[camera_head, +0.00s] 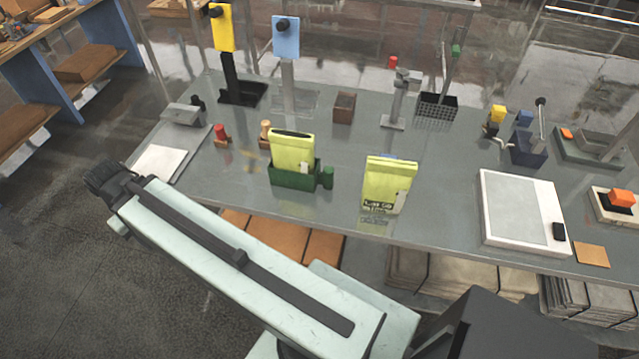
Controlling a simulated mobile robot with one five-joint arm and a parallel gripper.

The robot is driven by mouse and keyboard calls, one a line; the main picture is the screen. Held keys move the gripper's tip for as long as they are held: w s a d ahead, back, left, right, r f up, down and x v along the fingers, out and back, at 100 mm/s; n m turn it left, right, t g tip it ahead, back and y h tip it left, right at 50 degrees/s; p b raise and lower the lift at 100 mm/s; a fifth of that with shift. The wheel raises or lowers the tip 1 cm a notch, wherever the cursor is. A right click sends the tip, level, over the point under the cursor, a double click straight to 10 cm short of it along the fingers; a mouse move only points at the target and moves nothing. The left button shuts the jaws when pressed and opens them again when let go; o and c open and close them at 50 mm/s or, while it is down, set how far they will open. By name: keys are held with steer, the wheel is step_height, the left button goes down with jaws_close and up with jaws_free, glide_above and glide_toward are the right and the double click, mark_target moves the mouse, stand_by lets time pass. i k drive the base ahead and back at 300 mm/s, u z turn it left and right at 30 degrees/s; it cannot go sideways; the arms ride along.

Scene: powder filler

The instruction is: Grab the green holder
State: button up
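The green holder (289,180) stands on the grey table near its front edge, left of the middle. It is a dark green open box with a green knob or handle (327,177) on its right side. A yellow-green pouch (293,150) stands upright in it. My arm reaches from the bottom of the picture up to the left. Its dark end, my gripper (103,179), is off the table's front left side, well to the left of the holder and apart from it. I cannot make out its fingers.
A second yellow-green pouch (387,185) stands right of the holder. Red (220,134) and wooden (265,132) knobbed pieces are behind it on the left. A white flat device (522,212) lies at the right. The grey table (440,215) is clear between pouch and device.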

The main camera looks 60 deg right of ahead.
mark_target(306, 182)
steer(key=k, duration=0.8)
steer(key=u, duration=1.8)
steer(key=i, duration=1.15)
steer(key=z, duration=2.15)
steer(key=i, duration=1.5)
steer(key=u, duration=0.1)
